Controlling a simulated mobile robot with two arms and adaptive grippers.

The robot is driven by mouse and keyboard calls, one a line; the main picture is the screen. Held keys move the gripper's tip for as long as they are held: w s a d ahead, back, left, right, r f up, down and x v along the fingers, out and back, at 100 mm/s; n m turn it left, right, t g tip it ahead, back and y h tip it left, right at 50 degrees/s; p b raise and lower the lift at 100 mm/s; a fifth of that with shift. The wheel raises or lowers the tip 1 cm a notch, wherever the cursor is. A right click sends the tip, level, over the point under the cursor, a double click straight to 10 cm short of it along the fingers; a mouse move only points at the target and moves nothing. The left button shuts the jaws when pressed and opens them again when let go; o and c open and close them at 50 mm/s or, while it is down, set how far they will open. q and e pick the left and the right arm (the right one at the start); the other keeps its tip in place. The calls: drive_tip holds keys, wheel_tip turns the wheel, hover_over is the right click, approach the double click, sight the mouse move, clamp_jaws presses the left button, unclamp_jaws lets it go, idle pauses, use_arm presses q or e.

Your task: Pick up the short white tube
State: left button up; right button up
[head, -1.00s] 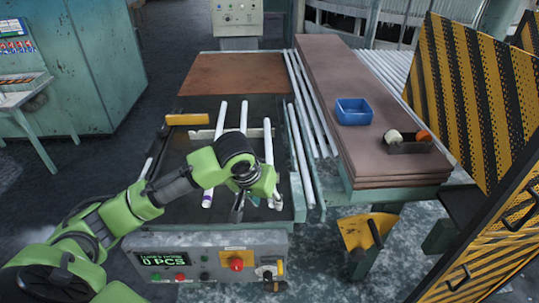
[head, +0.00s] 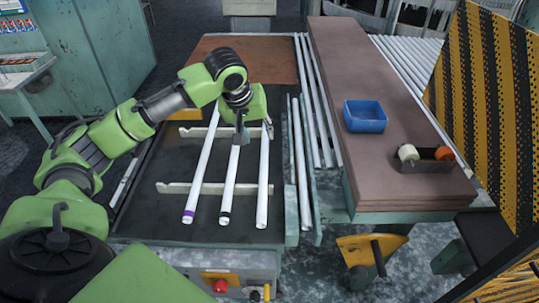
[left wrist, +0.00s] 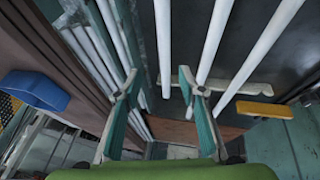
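Three white tubes lie side by side across two pale rails on the dark table. The left tube (head: 204,165) has a purple band at its near end, the middle tube (head: 232,173) a black band, and the right tube (head: 263,180) no coloured band. I cannot tell which is short, as my left gripper (head: 255,130) hides some far ends. That gripper is open above the far part of the middle and right tubes. In the left wrist view its fingers (left wrist: 158,80) are spread apart, with the right tube (left wrist: 163,45) showing between them. My right gripper is not in view.
Pale rails (head: 178,188) support the tubes. More long tubes (head: 301,165) lie in the channel to the right. A brown bench (head: 380,90) carries a blue bin (head: 364,116) and a small holder (head: 428,160) with rolls. A brown board (head: 215,60) covers the table's far end.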

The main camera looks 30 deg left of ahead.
use_arm(q)
drive_tip(key=p, duration=0.1)
approach(263, 154)
drive_tip(key=shift+w+d+f, duration=0.15)
drive_tip(key=shift+w+f, duration=0.15)
drive_tip(key=shift+f, duration=0.25)
drive_tip(key=shift+w+d+f, duration=0.15)
drive_tip(key=shift+w+f, duration=0.15)
drive_tip(key=shift+f, duration=0.2)
drive_tip(key=x, duration=0.1)
drive_tip(key=p+x, duration=0.1)
drive_tip(key=x, duration=0.1)
drive_tip(key=shift+w+a, duration=0.1)
drive_tip(key=shift+a, duration=0.15)
drive_tip(key=shift+p+x, duration=0.65)
drive_tip(key=shift+x, duration=0.6)
drive_tip(key=shift+w+a+f, duration=0.1)
drive_tip(key=shift+w+f, duration=0.1)
drive_tip(key=shift+f, duration=0.4)
drive_tip(key=shift+s, duration=0.1)
clamp_jaws()
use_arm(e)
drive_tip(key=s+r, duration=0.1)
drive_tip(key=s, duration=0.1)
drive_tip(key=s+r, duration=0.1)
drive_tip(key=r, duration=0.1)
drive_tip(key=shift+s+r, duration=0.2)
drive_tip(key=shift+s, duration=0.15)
